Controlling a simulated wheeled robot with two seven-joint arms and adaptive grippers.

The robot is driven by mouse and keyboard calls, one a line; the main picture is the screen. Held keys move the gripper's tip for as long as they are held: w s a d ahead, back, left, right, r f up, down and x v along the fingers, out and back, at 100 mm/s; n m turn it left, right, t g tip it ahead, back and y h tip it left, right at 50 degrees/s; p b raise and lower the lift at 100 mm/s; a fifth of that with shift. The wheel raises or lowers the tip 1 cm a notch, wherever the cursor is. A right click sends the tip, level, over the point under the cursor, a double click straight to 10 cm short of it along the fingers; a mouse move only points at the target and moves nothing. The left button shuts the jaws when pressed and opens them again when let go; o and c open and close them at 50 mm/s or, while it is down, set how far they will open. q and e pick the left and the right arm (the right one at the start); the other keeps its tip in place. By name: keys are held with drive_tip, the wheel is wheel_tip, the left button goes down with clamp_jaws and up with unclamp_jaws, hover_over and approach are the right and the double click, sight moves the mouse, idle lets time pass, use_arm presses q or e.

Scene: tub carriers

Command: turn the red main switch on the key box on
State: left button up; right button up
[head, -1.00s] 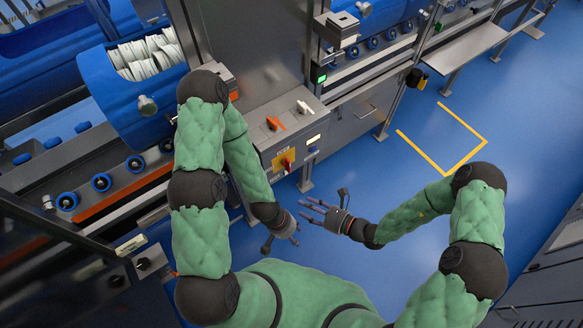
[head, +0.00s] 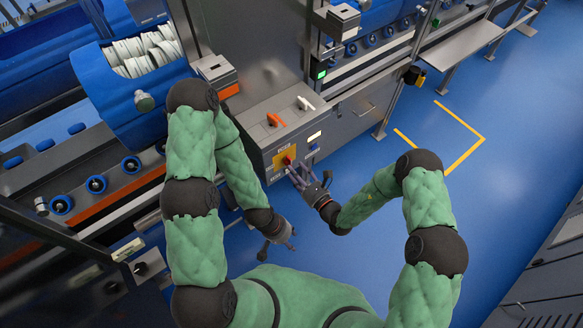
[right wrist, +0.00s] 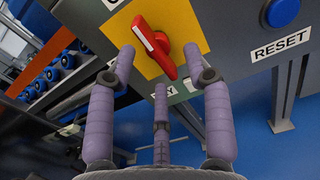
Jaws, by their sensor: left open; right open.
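The red main switch (head: 288,160) sits on a yellow plate (head: 280,163) on the front of the grey key box (head: 258,140). In the right wrist view the red switch knob (right wrist: 153,45) has a white stripe and is tilted, upper left to lower right. My right gripper (head: 296,177) is open just in front of the plate. Its purple fingers (right wrist: 159,62) stand to the left, right and below the knob; contact cannot be told. My left gripper (head: 286,242) is open and empty, lower down and away from the box.
On the box top are an orange handle (head: 275,119) and a white handle (head: 305,104). A blue button (right wrist: 283,11) and a RESET label (right wrist: 282,45) are right of the switch. Conveyor machinery runs behind. Blue floor (head: 350,260) is free in front.

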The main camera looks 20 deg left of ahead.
sight(288, 162)
drive_tip(key=shift+x, duration=1.45)
clamp_jaws()
drive_tip(key=shift+n, duration=0.3)
drive_tip(key=shift+w+d+r+n+p, duration=0.15)
drive_tip(key=shift+n+p, duration=0.45)
drive_tip(key=shift+n, duration=3.7)
drive_tip(key=shift+w+d+n+p, duration=0.1)
drive_tip(key=shift+n+p, duration=0.5)
drive_tip(key=shift+n, duration=3.7)
